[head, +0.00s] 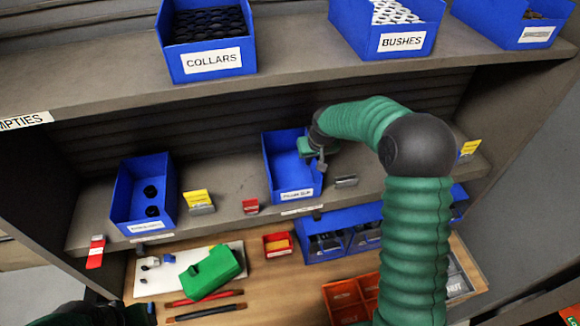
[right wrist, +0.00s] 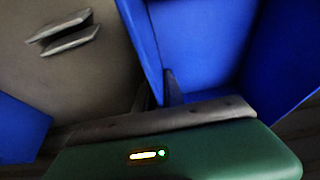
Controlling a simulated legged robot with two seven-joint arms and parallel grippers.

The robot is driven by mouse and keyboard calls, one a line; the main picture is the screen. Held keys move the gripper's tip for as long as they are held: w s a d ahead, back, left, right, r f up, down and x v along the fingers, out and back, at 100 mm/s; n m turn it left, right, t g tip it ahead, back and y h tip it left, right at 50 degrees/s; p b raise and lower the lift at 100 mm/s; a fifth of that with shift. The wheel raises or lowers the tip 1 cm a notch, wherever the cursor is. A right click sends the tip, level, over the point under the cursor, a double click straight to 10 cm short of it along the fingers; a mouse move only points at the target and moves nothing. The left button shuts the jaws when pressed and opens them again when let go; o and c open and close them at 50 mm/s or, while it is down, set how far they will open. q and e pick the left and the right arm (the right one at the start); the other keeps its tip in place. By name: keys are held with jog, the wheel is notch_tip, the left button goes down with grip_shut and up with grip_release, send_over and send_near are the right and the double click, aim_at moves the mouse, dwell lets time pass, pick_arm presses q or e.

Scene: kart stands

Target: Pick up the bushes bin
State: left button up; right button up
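The bushes bin (head: 397,44) is a blue open bin with a white BUSHES label on the top shelf, holding pale ring-like parts. My right gripper (head: 320,160) is below it, at the right wall of another blue bin (head: 283,165) on the middle shelf. That bin looks empty; its label is too small to read surely. The right wrist view shows a dark finger (right wrist: 172,88) inside this bin, close against its wall (right wrist: 142,45). The other finger is hard to make out, so its grip is unclear. Only a bit of my left arm shows at the bottom left.
A COLLARS bin (head: 210,62) and another blue bin (head: 525,28) stand on the top shelf. A blue bin (head: 143,195) with dark parts is on the middle shelf. The bench below holds a green part (head: 210,272), red trays and pens. The top shelf overhangs my right gripper.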

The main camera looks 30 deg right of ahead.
jog(key=shift+s+d, duration=0.2)
jog(key=shift+d, duration=0.05)
grip_shut()
jog(key=shift+s+d+r, duration=0.1)
jog(key=shift+s+d, duration=0.05)
jog(key=shift+d, duration=0.05)
jog(key=shift+s+a, duration=0.1)
jog(key=shift+a, duration=0.05)
jog(key=shift+a+r, duration=0.15)
jog(key=shift+a, duration=0.45)
jog(key=shift+w+a, duration=0.35)
jog(key=shift+a, duration=0.15)
jog(key=shift+s+d, duration=0.2)
jog(key=shift+d, duration=0.75)
jog(key=shift+w+a, duration=0.1)
jog(key=shift+a, duration=0.45)
pick_arm(q)
jog(key=shift+s+a, duration=0.3)
jog(key=shift+a, duration=0.15)
pick_arm(e)
jog(key=shift+a, duration=0.2)
